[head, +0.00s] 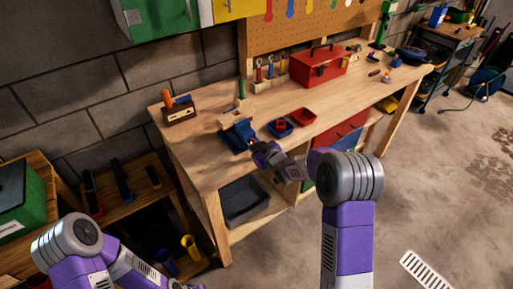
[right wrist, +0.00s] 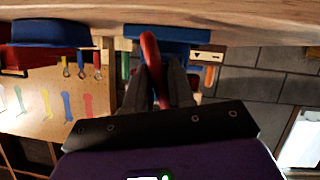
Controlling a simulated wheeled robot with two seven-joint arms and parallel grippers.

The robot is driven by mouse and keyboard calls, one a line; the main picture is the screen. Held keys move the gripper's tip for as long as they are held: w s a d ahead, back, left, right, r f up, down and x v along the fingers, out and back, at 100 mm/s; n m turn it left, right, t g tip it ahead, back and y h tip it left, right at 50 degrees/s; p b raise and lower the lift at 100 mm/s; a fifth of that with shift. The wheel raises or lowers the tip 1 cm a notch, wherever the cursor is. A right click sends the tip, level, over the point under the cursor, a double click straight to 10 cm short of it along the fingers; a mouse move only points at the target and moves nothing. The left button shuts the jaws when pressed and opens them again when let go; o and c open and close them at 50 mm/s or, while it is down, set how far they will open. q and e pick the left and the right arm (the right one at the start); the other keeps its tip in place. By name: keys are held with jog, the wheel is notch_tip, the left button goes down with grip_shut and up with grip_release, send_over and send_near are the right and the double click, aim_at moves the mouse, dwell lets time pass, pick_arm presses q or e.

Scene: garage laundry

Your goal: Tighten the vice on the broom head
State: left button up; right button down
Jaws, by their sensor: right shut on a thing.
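The blue vice (head: 238,136) stands at the front edge of the workbench. It also shows in the right wrist view (right wrist: 185,34), where the picture is upside down. A pale wooden block, seemingly the broom head (head: 233,117), sits at the top of the vice; its contact with the jaws is too small to make out. My right gripper (head: 256,147) is at the front of the vice. Its fingers (right wrist: 158,80) are shut on the red vice handle (right wrist: 150,48), which runs between them. My left arm is at the lower left, its gripper out of view.
The workbench (head: 205,165) carries a red toolbox (head: 318,65), blue (head: 280,128) and red (head: 303,117) trays right of the vice, and a wooden tool block (head: 180,113) to the left. A dark bin (head: 243,200) sits below. Floor at right is mostly clear.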

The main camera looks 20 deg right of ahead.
jog(key=shift+s+d+f, duration=0.15)
jog(key=shift+s+f, duration=0.05)
jog(key=shift+f, duration=0.15)
dwell(0.4)
jog(key=c, duration=1.4)
grip_release()
jog(key=shift+o, duration=1.4)
jog(key=shift+r, duration=0.25)
jog(key=shift+r, duration=0.1)
jog(key=v, duration=0.7)
jog(key=shift+s, duration=0.3)
jog(key=shift+d, duration=0.1)
